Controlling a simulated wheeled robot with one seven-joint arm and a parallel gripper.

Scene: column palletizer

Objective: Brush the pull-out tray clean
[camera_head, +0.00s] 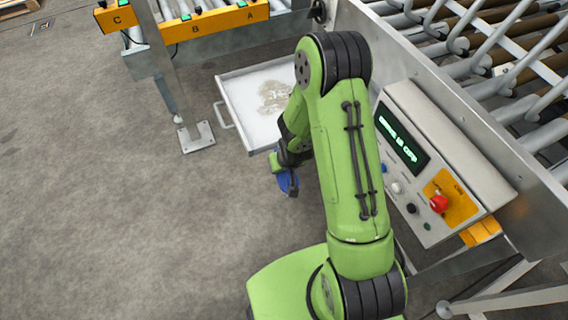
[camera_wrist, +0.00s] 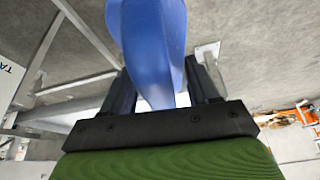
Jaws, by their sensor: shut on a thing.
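The pull-out tray (camera_head: 248,103) is a shallow white tray with a handle on its left side, pulled out from under the roller conveyor. A patch of brownish dirt (camera_head: 275,94) lies on its floor. My gripper (camera_head: 288,172) is just off the tray's near edge, low in the head view, partly hidden by my arm. It is shut on a blue object (camera_head: 288,182), which looks like the brush's handle. In the wrist view, this blue handle (camera_wrist: 155,45) stands between the two dark fingers. No bristles can be made out.
A control panel (camera_head: 425,165) with a red stop button (camera_head: 439,204) is right of my arm. The roller conveyor (camera_head: 500,60) fills the upper right. A metal post (camera_head: 160,60) with a foot plate stands left of the tray. The floor at left is clear.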

